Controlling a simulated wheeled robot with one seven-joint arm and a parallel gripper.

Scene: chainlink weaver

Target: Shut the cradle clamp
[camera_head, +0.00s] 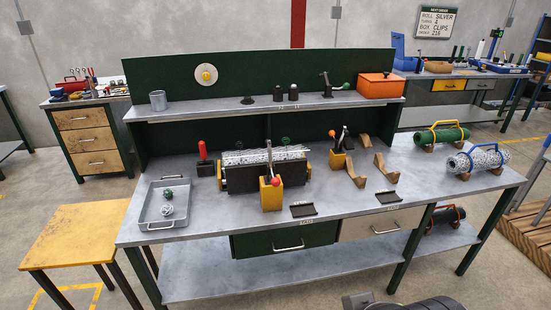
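The cradle (240,183) is a dark trough with yellow end parts near the middle of the workbench. A silver mesh roll (245,157) lies along it. At its front stands a yellow block (270,196) with a grey lever (269,157) and a red ball (275,181); this looks like the cradle clamp. The lever looks raised, but I cannot tell exactly how the clamp sits on the roll. My gripper does not show in the head view.
Wooden supports (386,168) stand to the right.

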